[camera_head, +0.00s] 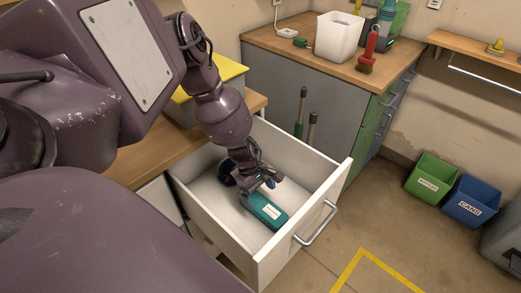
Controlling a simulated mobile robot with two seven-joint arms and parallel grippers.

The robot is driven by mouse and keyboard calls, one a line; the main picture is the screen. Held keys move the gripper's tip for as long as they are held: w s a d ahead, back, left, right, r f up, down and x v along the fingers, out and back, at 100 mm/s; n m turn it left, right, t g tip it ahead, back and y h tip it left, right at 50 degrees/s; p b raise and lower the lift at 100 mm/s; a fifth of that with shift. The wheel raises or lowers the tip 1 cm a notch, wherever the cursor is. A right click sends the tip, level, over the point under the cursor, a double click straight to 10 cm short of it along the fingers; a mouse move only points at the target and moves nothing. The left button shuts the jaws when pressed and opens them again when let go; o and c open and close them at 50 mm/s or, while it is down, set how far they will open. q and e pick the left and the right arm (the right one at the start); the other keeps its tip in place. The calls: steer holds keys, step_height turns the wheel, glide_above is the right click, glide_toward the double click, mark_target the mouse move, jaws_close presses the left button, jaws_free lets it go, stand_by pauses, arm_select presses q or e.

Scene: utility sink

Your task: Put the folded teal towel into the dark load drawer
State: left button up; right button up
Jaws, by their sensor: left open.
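A teal item with a white label (263,209) lies on the floor of an open white drawer (270,262). It looks more like a small bottle or case than cloth, and I cannot tell whether it is the towel. My left gripper (272,182) is open and reaches down into the drawer, close over the upper left end of the teal item. I cannot tell whether it touches it. A dark blue item (228,172) lies behind the gripper, partly hidden. I see no clear folded towel and no dark drawer. My right gripper is out of view.
A wooden counter (300,47) at the back carries a white bin (338,36) and a red-handled brush (370,50). A green bin (431,180) and a blue bin (471,202) stand on the floor at right. Yellow tape (350,267) marks open floor in front.

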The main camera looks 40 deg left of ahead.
arm_select(q)
steer(key=p+v, duration=0.1)
steer(key=v, duration=0.3)
steer(key=shift+a+r, duration=0.1)
steer(key=shift+r, duration=0.2)
steer(key=shift+a+r, duration=0.1)
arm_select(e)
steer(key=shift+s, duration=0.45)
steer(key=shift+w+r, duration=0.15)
